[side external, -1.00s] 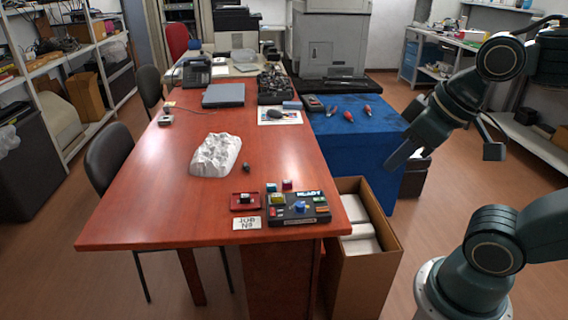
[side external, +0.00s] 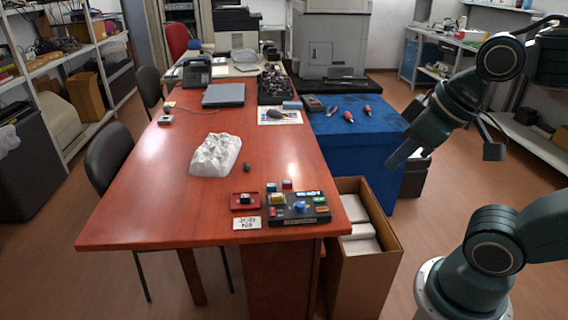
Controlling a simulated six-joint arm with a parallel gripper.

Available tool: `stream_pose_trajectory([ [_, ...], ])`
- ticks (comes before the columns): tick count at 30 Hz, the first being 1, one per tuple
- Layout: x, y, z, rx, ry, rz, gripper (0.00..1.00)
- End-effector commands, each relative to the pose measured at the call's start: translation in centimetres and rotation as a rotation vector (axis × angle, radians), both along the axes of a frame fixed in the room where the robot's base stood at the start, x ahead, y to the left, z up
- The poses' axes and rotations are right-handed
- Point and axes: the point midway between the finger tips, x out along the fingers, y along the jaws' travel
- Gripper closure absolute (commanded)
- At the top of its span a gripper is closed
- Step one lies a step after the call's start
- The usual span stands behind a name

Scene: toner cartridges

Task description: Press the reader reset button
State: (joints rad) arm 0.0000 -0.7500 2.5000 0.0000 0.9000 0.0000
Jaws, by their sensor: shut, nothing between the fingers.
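The reader (side external: 290,219) is a dark box near the front right corner of the red-brown table. It has a small lit display (side external: 308,195) at its back edge. A blue round knob or button (side external: 300,207) is in its middle, with small red, yellow, green and orange parts around it. I cannot tell which part is the reset button. My gripper (side external: 393,163) is shut and empty, in the air to the right of the table, in front of the blue-covered stand and well apart from the reader.
A red tray (side external: 235,201) and a "JOB NO" card (side external: 247,223) lie left of the reader. A white crumpled-looking block (side external: 214,158) stands farther back on the table (side external: 145,215). An open cardboard box (side external: 372,271) stands below, right of the table. The table's left front is clear.

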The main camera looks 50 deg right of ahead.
Motion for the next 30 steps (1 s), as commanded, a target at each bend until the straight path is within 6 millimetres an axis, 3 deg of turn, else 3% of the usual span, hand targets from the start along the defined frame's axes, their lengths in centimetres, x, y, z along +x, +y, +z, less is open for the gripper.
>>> stream_pose_trajectory([
  [30,0.72,-0.06,-0.14,-0.001,0.005,0.003,1.0],
])
